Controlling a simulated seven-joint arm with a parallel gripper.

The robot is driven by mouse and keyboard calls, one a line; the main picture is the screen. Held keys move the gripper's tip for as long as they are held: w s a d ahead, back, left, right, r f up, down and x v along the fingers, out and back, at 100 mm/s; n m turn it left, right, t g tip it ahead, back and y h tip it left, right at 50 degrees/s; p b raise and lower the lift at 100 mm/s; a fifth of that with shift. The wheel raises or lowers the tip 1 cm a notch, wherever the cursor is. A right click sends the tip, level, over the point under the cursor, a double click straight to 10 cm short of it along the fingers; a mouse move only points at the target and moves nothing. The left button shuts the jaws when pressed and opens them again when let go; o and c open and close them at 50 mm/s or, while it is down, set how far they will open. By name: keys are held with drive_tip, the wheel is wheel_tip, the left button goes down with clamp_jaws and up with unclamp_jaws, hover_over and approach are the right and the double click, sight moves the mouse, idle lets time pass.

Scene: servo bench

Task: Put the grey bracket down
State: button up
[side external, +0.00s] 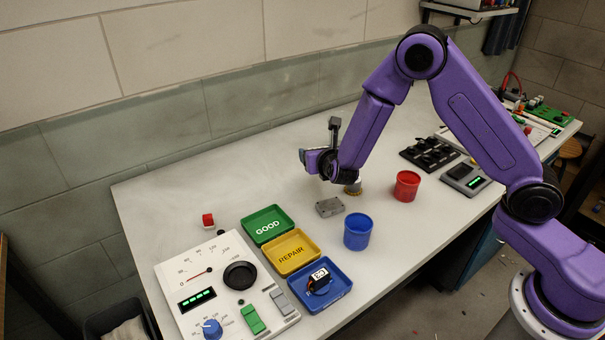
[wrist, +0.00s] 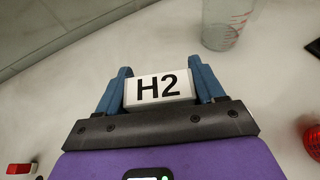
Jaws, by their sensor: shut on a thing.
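My gripper (side external: 304,157) is raised above the bench and points left in the side view. In the wrist view its two blue fingers (wrist: 160,85) are shut on a white-faced block marked H2 (wrist: 160,89), one finger at each end. The rest of that block is hidden, and the side view barely shows it. A grey flat metal piece with holes (side external: 330,207), which looks like the grey bracket, lies on the bench below my gripper, apart from it. I cannot tell whether the held block is a bracket.
Green (side external: 268,225), yellow (side external: 291,252) and blue (side external: 322,288) trays stand in front; the blue one holds a small labelled part (side external: 319,279). Blue (side external: 357,232) and red (side external: 406,186) cups stand to the right. A clear beaker (wrist: 224,25) shows in the wrist view.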

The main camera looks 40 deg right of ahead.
hover_over(302, 181)
drive_tip(key=f, duration=0.6)
drive_tip(key=shift+s, duration=0.2)
drive_tip(key=shift+w+f, duration=0.15)
drive_tip(key=shift+f, duration=1.45)
drive_tip(key=shift+f, duration=0.1)
drive_tip(key=o, duration=1)
drive_tip(key=shift+o, duration=0.2)
drive_tip(key=shift+s+a+r, duration=0.1)
drive_tip(key=shift+s+r, duration=0.1)
drive_tip(key=v, duration=1.1)
drive_tip(key=shift+s+r, duration=0.2)
drive_tip(key=shift+s, duration=0.05)
